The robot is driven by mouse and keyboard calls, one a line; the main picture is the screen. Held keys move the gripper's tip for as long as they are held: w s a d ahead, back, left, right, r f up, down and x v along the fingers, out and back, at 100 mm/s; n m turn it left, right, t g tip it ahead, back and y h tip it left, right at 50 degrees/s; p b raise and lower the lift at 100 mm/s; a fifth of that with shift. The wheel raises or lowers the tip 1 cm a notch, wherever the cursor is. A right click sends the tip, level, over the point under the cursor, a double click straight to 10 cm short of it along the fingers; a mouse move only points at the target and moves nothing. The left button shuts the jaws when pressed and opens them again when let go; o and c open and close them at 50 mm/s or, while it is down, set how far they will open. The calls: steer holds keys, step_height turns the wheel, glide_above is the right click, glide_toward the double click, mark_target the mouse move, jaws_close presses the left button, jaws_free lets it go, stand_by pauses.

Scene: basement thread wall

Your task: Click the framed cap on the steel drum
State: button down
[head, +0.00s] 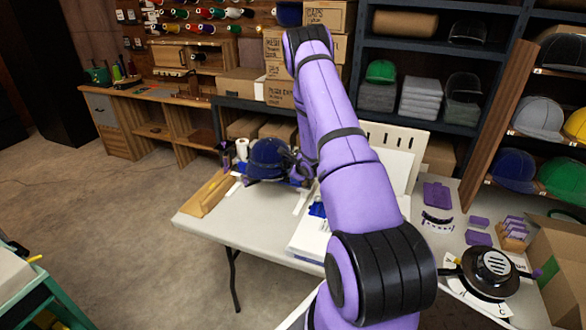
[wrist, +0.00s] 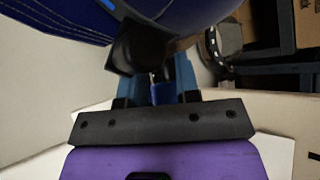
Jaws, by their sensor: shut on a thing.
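A navy cap (head: 268,158) is above the far left part of the table, at the end of my arm. In the wrist view the cap (wrist: 190,12) fills the top, its blue stitched brim (wrist: 60,18) at upper left. A dark block (wrist: 140,48), seemingly part of the cap's frame, sits just beyond my fingers. My gripper (head: 298,167) is beside the cap's right side; in the wrist view its blue fingers (wrist: 158,82) are shut on the framed cap at that block. The grip is partly hidden. I cannot make out the steel drum for certain.
The white table (head: 215,226) holds a wooden block (head: 207,193) at left, a white machine or panel (head: 310,236) mid-table, and purple pieces (head: 437,194) at right. A black round device (head: 490,268) is at the right front. Shelves of caps stand behind; open floor lies left.

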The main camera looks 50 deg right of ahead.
steer(key=c, duration=0.8)
jaws_free()
steer(key=shift+f, duration=0.1)
steer(key=v, duration=1)
steer(key=shift+s+r, duration=0.25)
steer(key=shift+s, duration=0.1)
steer(key=shift+a, duration=0.1)
